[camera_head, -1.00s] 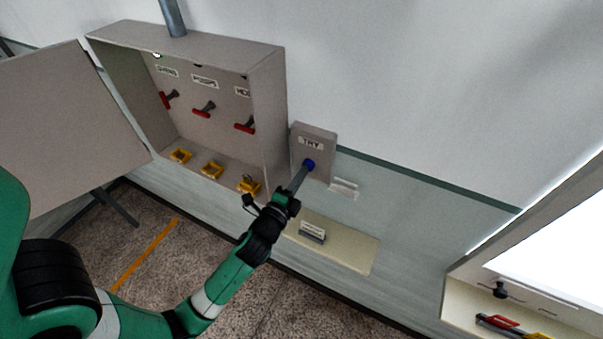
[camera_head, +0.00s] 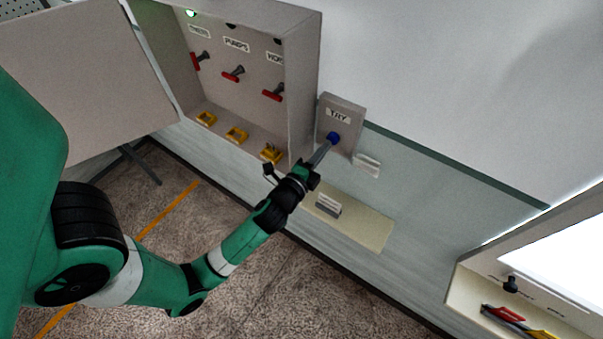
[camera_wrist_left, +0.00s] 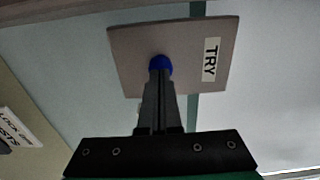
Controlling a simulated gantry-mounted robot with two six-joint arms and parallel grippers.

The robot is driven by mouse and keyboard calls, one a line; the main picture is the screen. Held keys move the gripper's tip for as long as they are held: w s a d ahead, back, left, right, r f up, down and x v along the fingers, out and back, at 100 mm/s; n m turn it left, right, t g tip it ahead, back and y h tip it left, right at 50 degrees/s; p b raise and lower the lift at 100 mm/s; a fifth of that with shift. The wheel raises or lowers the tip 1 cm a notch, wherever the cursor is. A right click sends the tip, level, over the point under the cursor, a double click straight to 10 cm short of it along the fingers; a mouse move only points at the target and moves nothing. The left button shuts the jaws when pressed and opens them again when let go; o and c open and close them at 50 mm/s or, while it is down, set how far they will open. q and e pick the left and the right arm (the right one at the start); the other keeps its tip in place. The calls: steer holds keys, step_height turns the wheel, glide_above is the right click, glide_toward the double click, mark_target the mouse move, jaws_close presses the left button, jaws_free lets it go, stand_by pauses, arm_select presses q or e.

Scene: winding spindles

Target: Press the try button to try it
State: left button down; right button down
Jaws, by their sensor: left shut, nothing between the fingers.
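A grey box labelled TRY (camera_head: 343,107) is mounted on the wall, right of the open cabinet. Its round blue button (camera_head: 334,137) sits on the front face below the label. My left gripper (camera_head: 329,145) is shut and empty, its fingertips at the blue button. In the left wrist view the TRY box (camera_wrist_left: 190,62) fills the upper middle, and the closed fingers (camera_wrist_left: 159,75) overlap the lower part of the blue button (camera_wrist_left: 160,62). Whether the button is pushed in cannot be told. My right gripper is not in view.
The open cabinet (camera_head: 303,75) holds red-handled switches (camera_head: 233,74) and yellow pieces (camera_head: 237,135). Its door (camera_head: 70,60) swings out to the left. A cream shelf (camera_head: 365,229) with a small labelled block lies below the box. A lit panel with tools (camera_head: 508,314) stands at right.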

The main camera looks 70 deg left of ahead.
arm_select(q)
steer(key=b+v, duration=0.3)
steer(key=v, duration=0.9)
steer(key=shift+s, duration=0.15)
steer(key=shift+d+f, duration=0.1)
